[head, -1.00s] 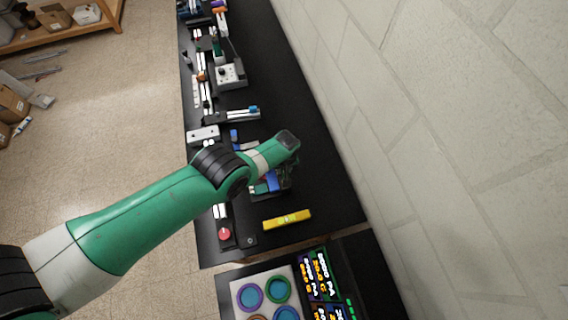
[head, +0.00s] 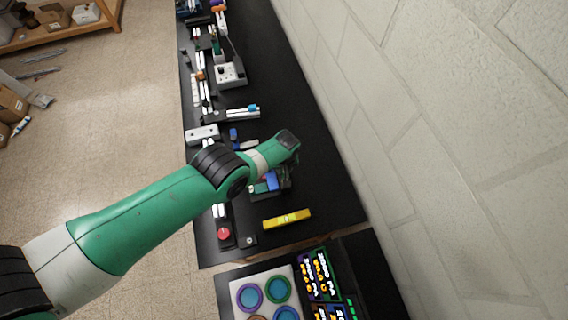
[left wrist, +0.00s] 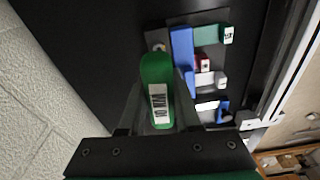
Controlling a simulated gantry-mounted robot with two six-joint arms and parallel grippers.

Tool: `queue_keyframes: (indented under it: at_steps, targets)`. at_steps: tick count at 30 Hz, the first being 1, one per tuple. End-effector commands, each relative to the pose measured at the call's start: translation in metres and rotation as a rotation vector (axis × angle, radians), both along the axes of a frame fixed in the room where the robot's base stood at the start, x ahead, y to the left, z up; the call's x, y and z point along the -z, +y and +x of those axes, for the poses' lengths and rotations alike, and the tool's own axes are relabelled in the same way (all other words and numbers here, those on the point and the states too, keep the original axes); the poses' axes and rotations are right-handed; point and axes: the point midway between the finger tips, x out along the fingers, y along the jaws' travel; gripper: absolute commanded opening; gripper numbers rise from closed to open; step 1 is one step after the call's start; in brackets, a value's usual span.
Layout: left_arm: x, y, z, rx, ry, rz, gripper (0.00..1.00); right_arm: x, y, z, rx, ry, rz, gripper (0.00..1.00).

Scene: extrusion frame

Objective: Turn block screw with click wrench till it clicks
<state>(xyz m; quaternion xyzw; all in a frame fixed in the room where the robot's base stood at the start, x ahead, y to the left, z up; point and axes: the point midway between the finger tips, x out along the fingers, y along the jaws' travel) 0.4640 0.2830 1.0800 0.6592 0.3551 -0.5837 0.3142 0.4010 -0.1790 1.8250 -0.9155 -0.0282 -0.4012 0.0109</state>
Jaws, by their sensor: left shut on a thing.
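My left gripper (left wrist: 158,102) is shut on a green handle (left wrist: 156,72), which I take to be the click wrench; it has a white label with dark lettering. The handle stands between the two fingers in the left wrist view and hides what is directly beneath it. Just past its top end, a small round metal screw-like part (left wrist: 159,47) shows on a dark plate. A blue block (left wrist: 182,60) is right beside it. In the head view the blue block (head: 271,181) shows beneath my wrist; the gripper's fingers are mostly hidden there. My right gripper is not in view.
A green bar (left wrist: 207,34) and small red and white blocks are beside the blue block. A yellow bar (head: 287,219) and a red button (head: 224,233) are on the black table (head: 330,190). A light brick wall (head: 440,120) runs along the right.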

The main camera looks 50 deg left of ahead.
Motion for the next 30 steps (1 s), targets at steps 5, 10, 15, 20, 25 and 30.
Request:
queue_keyframes:
  at_steps: [5,10,15,20,25,30]
  targets:
    - [0.003,0.000,0.000,0.000,0.000,0.000,0.00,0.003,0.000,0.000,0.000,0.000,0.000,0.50]
    - [0.005,0.000,0.000,0.000,0.000,0.000,0.00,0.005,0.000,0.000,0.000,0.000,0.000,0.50]
    - [0.007,0.000,0.000,0.000,0.000,0.000,0.00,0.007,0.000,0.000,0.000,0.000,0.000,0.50]
    - [0.009,0.000,0.000,0.000,0.000,0.000,0.00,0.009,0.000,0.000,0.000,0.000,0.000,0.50]
    - [0.011,0.000,0.000,0.000,0.000,0.000,0.00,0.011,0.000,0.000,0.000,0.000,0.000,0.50]
    - [0.010,0.000,0.000,0.013,0.000,0.000,0.00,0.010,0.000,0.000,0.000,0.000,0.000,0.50]
